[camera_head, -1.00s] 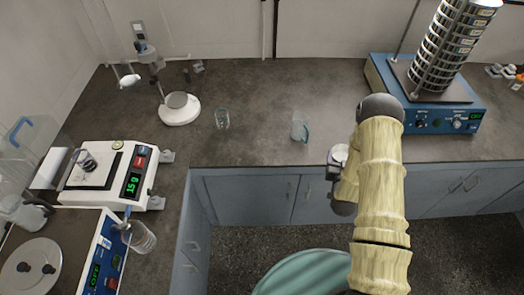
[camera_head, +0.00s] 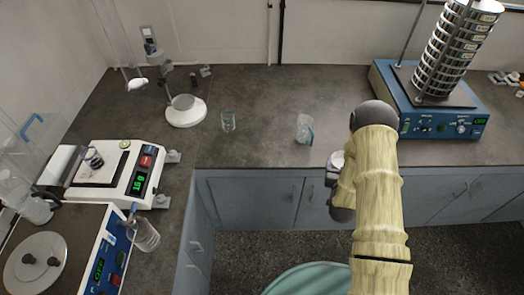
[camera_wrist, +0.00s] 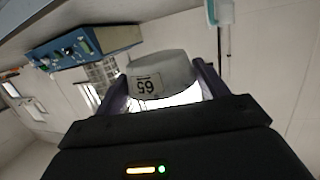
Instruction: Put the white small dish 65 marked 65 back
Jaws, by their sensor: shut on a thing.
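The white small dish (camera_wrist: 165,78) shows in the wrist view between the two fingers of my gripper (camera_wrist: 165,95). Its label reads 65 and is upside down in that view. My gripper is shut on the dish. In the head view the white dish (camera_head: 337,160) shows only in part, just left of my arm, in front of the bench's front edge. My arm hides much of the gripper in the head view.
A blue sieve shaker (camera_head: 440,122) with a sieve stack stands at the back right. Two glass vessels, one at the left (camera_head: 228,121) and one at the right (camera_head: 305,130), stand mid-bench. A balance (camera_head: 110,172) stands at left. The bench between them has free room.

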